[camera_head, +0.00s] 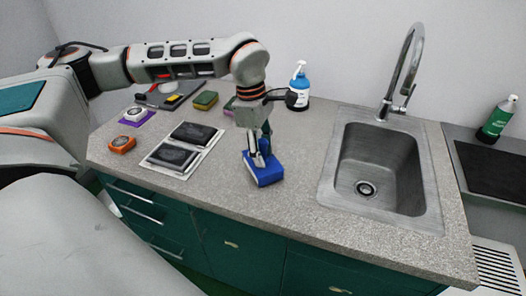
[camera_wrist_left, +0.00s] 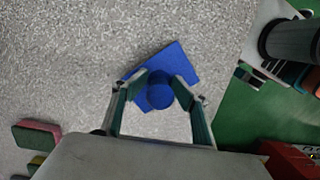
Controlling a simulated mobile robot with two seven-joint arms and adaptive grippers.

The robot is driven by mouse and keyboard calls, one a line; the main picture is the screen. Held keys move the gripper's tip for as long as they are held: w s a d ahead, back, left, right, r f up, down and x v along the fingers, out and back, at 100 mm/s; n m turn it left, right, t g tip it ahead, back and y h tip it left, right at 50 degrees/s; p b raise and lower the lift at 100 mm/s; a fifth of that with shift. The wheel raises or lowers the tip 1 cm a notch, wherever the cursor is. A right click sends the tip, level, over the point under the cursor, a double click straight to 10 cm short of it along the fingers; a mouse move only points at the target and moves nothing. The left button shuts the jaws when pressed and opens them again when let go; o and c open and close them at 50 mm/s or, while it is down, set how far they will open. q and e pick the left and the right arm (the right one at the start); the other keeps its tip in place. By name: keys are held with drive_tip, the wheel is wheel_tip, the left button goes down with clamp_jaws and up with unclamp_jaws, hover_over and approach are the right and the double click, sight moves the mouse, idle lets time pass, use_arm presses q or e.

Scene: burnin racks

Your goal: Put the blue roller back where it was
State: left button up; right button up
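The blue roller (camera_wrist_left: 158,96) shows in the left wrist view as a round blue piece between my left fingertips (camera_wrist_left: 160,82). Behind it lies a flat-sided blue block or base (camera_wrist_left: 182,62); I cannot tell whether roller and base are one piece. In the head view the blue base (camera_head: 266,176) rests on the grey counter, left of the sink. My left gripper (camera_head: 257,158) points down onto it and hides most of the roller. The fingers are partly closed, with their tips against the roller's sides. My right gripper is out of view.
A white panel with two dark pads (camera_head: 180,162) lies left of the gripper. A blue bottle (camera_head: 299,88) stands behind. The sink (camera_head: 430,184) is right; bare counter lies between.

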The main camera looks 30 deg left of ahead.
use_arm(q)
wheel_tip(320, 180, up, 13)
drive_tip(key=a+p, duration=0.1)
drive_tip(key=a, duration=0.1)
drive_tip(key=shift+s, duration=0.15)
drive_tip(key=shift+d, duration=0.1)
idle(0.6)
